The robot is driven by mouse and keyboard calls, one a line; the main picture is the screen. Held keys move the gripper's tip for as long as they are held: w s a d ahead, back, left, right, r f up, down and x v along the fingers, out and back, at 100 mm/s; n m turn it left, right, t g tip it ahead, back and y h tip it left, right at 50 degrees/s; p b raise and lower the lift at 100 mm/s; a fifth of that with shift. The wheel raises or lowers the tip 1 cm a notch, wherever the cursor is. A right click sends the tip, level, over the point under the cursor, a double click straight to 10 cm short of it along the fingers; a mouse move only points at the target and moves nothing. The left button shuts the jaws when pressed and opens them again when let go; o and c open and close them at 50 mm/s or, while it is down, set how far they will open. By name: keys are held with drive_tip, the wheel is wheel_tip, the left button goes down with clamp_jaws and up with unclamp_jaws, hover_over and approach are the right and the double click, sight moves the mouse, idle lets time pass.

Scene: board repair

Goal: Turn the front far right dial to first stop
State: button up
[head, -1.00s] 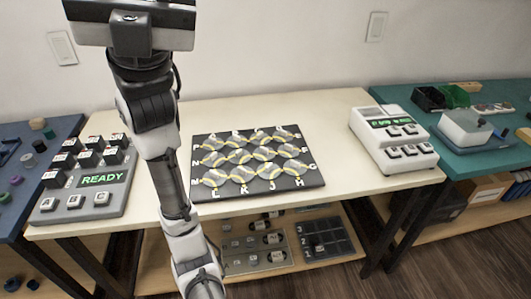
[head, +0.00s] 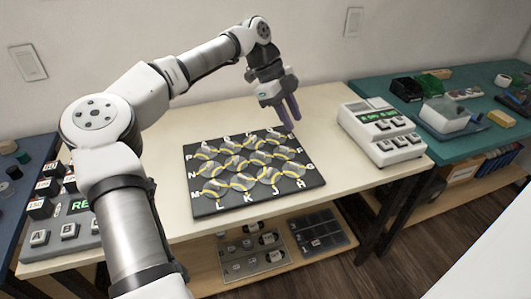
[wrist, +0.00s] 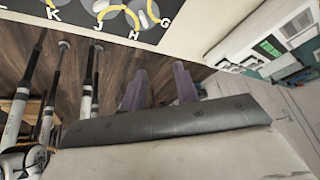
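A dark board (head: 202,207) lies on the cream table, with rows of round grey discs carrying yellow curved bands and white letters along its edges. The right-hand disc of its front row (head: 294,170) sits near the letters G and H. Part of the board (wrist: 62,12) also shows at the upper left of the wrist view, with K, J, H and G. My gripper (head: 288,111) hangs above the board's back right corner, fingers pointing down. Its two purple fingers are apart with nothing between them, as the wrist view (wrist: 159,88) shows. I cannot tell the disc's exact turn.
A white keyed device with a green display (head: 384,132) stands right of the board. A grey keypad (head: 82,226) at the left is partly behind my arm. The teal table (head: 450,82) holds bins and a clear-lidded box. Trays (head: 250,258) lie on the shelf below. The cream tabletop behind the board is clear.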

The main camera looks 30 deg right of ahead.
sight(292, 163)
drive_tip(key=shift+n+t+y, duration=0.3)
drive_tip(key=shift+n+y, duration=0.2)
drive_tip(key=shift+n, duration=0.1)
drive_tip(key=f, duration=0.4)
drive_tip(key=s+f, duration=0.1)
drive_tip(key=f, duration=0.4)
drive_tip(key=s+f+p, duration=0.1)
drive_tip(key=f, duration=0.3)
drive_tip(key=shift+d+f, duration=0.1)
drive_tip(key=shift+f, duration=0.1)
clamp_jaws()
